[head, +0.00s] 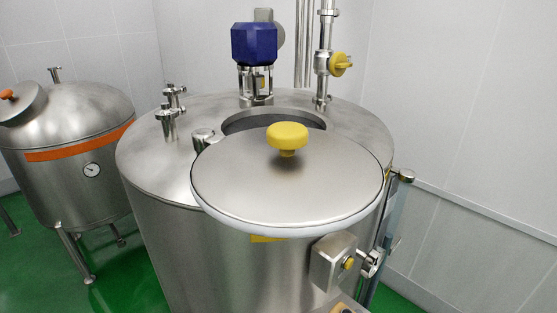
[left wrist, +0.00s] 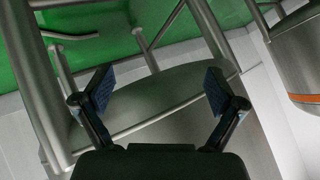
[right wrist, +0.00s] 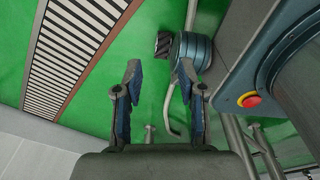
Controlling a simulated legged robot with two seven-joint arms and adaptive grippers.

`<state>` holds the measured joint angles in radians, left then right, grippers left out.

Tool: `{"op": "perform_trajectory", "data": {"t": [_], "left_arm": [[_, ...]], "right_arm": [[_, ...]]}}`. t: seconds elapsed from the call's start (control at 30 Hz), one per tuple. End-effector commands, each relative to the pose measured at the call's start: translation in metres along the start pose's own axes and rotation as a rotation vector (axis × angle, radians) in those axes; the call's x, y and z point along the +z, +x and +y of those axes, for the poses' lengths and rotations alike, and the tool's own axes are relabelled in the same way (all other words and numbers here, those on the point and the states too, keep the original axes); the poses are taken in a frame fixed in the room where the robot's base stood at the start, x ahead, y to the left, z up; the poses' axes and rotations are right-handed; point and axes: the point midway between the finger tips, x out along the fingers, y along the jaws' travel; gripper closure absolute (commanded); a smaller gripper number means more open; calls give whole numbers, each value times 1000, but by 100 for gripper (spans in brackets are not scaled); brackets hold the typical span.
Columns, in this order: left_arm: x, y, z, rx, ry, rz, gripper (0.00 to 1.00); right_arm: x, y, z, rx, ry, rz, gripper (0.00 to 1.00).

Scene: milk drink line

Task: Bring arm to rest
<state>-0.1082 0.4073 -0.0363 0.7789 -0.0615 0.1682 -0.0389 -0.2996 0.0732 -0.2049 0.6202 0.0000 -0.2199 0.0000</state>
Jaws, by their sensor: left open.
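My left gripper (left wrist: 160,90) shows in the left wrist view with its two fingers spread wide and nothing between them. Steel legs and rails and a metal surface lie beyond it. My right gripper (right wrist: 160,88) shows in the right wrist view with its fingers apart and nothing between them. Green floor and a bent metal tube lie beyond it. Neither gripper nor arm shows in the head view.
A large steel tank (head: 150,172) fills the middle. Its round lid (head: 240,190) with a yellow knob (head: 287,136) sits off-centre, leaving part of the opening (head: 262,121) uncovered. A smaller tank (head: 62,185) stands left. A red button (right wrist: 249,100) is near my right gripper.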

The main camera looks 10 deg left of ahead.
Motion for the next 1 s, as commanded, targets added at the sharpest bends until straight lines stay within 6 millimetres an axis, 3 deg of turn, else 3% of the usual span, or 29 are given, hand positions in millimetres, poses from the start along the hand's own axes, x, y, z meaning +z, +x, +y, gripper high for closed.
{"op": "perform_trajectory", "data": {"t": [0.03, 0.2, 0.4, 0.5, 0.6, 0.7, 1.0], "left_arm": [[24, -7, 35, 41, -22, -59, 5], [94, -42, 140, 169, -82, -258, 5], [156, -107, 255, 313, -128, -480, 5], [176, -139, 298, 369, -141, -567, 5], [187, -163, 326, 407, -148, -627, 5], [193, -176, 341, 428, -152, -658, 5], [194, -180, 346, 434, -152, -668, 5]], "right_arm": [[1, 1, 5, 6, -1, -1, 60], [3, 3, 16, 18, 1, -4, 60], [4, 6, 18, 22, 0, -5, 60], [4, 7, 13, 16, 2, -4, 60], [2, 8, 4, 5, 5, -2, 60], [0, 8, -4, -4, 5, 0, 60], [2, 8, 4, 5, 0, -2, 60]]}}
